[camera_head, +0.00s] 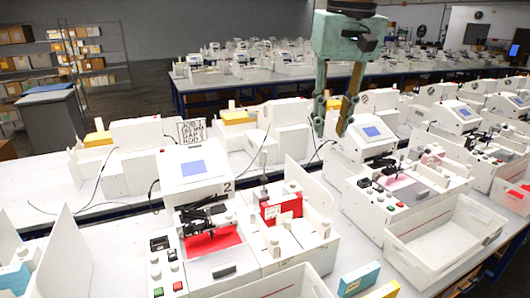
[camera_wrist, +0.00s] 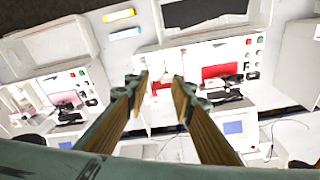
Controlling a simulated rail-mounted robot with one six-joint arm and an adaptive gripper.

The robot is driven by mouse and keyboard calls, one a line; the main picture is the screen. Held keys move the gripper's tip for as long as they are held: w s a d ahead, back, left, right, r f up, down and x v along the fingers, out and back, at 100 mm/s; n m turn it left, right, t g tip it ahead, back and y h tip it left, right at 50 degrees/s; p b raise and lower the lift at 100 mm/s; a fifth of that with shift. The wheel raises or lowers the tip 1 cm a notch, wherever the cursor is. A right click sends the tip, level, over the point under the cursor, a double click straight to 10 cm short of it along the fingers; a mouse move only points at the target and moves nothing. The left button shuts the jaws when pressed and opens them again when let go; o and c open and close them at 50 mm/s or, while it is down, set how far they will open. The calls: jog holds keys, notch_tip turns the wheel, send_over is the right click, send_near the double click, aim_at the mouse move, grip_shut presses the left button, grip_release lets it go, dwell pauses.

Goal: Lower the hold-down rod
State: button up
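The pen plotter station marked 2 (camera_head: 215,212) stands at the front centre, with a red plate under a black mechanism (camera_head: 203,215). A thin upright rod (camera_head: 264,182) rises beside a red block (camera_head: 282,206) on its right part; it looks like the hold-down rod, but its details are too small to be sure. My gripper (camera_head: 331,128) hangs high above and behind the station's right side, fingers down and apart, with nothing between them. In the wrist view my gripper (camera_wrist: 160,82) is open; the station's red block (camera_wrist: 160,88) shows beyond the fingertips, and the rod cannot be made out.
A similar station (camera_head: 405,185) stands to the right, with a white bin (camera_head: 440,235) in front. Blue (camera_head: 359,278) and yellow (camera_head: 384,290) boxes lie at the front edge. White panels (camera_head: 318,190) flank the station. The air around my gripper looks clear.

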jog(key=w+a+p, duration=0.2)
jog(key=w+a, duration=0.5)
jog(key=w, duration=0.4)
jog(key=n+g+p, duration=0.2)
jog(key=p, duration=0.1)
send_over(265, 154)
notch_tip(265, 154, down, 6)
jog(key=shift+w+f, duration=0.1)
jog(key=shift+w, duration=0.3)
jog(key=shift+f, duration=6.85)
grip_shut()
